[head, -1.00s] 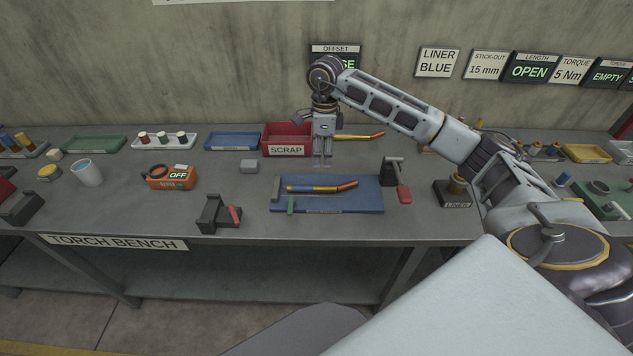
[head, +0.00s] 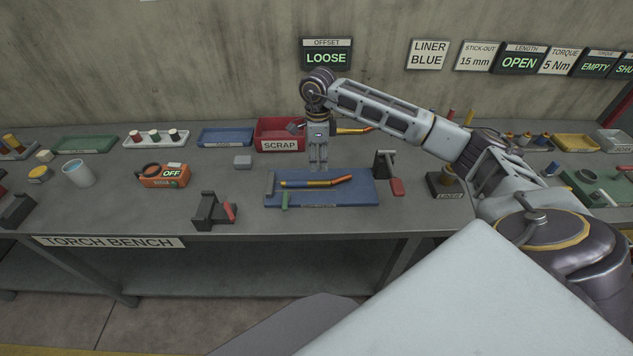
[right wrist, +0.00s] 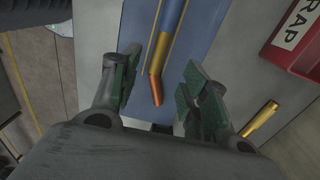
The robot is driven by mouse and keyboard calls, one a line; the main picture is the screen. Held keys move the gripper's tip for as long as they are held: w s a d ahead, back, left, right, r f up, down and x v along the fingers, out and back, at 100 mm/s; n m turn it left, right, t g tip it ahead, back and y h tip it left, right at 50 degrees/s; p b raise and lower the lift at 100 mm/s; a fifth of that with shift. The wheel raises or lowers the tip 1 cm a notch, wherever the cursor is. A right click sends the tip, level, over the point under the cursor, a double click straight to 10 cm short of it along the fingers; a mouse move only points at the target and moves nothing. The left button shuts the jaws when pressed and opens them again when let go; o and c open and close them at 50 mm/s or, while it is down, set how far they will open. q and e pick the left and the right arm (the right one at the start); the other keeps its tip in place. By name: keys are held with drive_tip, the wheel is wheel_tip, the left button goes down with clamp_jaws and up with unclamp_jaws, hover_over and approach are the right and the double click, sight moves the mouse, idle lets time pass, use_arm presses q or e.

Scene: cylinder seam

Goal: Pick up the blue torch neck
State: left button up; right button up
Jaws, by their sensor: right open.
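The blue torch neck (head: 318,184) lies on a blue mat (head: 345,200) on the bench. My right gripper (head: 318,169) points down above the neck, open and empty. In the right wrist view, the fingers of my right gripper (right wrist: 160,78) are apart, with the orange end of the neck (right wrist: 156,86) showing in the gap between them. I cannot tell the exact height left between fingertips and neck. My left gripper is not in view.
A red scrap bin (head: 281,134) stands behind the mat, with another gold neck (head: 354,130) beside it. Dark holders stand left (head: 211,212) and right (head: 385,165) of the mat. The sign (head: 326,56) reads LOOSE.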

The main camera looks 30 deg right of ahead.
sight(317, 181)
drive_tip(key=shift+f, duration=2)
drive_tip(key=shift+a+f+p, duration=0.1)
drive_tip(key=shift+p, duration=0.2)
drive_tip(key=shift+a+f+p, duration=0.2)
drive_tip(key=shift+f+p, duration=0.45)
drive_tip(key=shift+f, duration=1.85)
clamp_jaws()
